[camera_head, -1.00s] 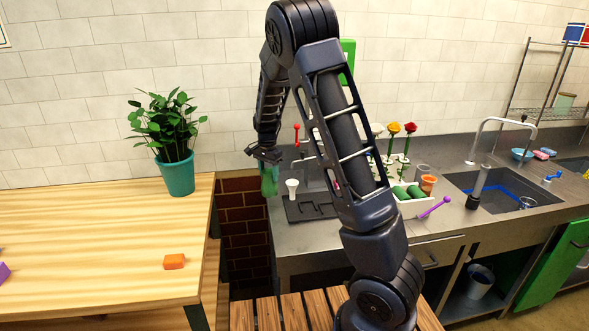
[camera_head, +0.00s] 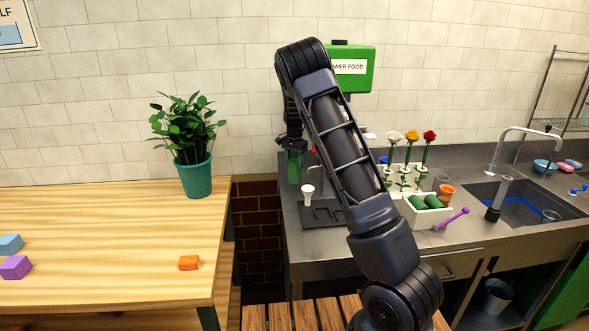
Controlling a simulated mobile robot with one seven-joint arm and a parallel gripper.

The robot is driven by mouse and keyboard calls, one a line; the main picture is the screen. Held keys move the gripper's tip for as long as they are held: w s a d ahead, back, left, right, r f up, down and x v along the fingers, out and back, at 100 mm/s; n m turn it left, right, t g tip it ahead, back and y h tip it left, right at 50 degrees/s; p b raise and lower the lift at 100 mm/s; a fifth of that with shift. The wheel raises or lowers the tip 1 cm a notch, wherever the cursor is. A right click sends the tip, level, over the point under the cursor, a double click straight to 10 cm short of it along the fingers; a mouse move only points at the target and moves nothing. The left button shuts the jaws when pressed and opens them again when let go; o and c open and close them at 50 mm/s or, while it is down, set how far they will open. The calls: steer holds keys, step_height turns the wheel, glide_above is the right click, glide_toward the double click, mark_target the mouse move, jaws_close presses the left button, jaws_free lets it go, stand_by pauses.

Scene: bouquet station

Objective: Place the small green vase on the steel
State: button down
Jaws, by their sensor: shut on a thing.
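The small green vase (camera_head: 294,168) hangs below my gripper (camera_head: 291,150), which is shut on it. The vase is over or beside the left end of the steel counter (camera_head: 310,252); I cannot tell whether its base touches the steel. My fingers are dark and small at this distance, and my arm covers part of the counter behind.
A white cup (camera_head: 308,194) and a dark tray (camera_head: 325,212) stand close to the vase. A white caddy (camera_head: 428,217), roses (camera_head: 412,150) and a sink (camera_head: 520,207) lie to the right. A gap separates the steel from the wooden table (camera_head: 110,235), which holds a potted plant (camera_head: 194,178).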

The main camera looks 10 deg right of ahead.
mark_target(295, 167)
steer(key=shift+f, duration=1.6)
steer(key=shift+f, duration=0.15)
steer(key=c, duration=0.6)
jaws_free()
steer(key=shift+r, duration=2.9)
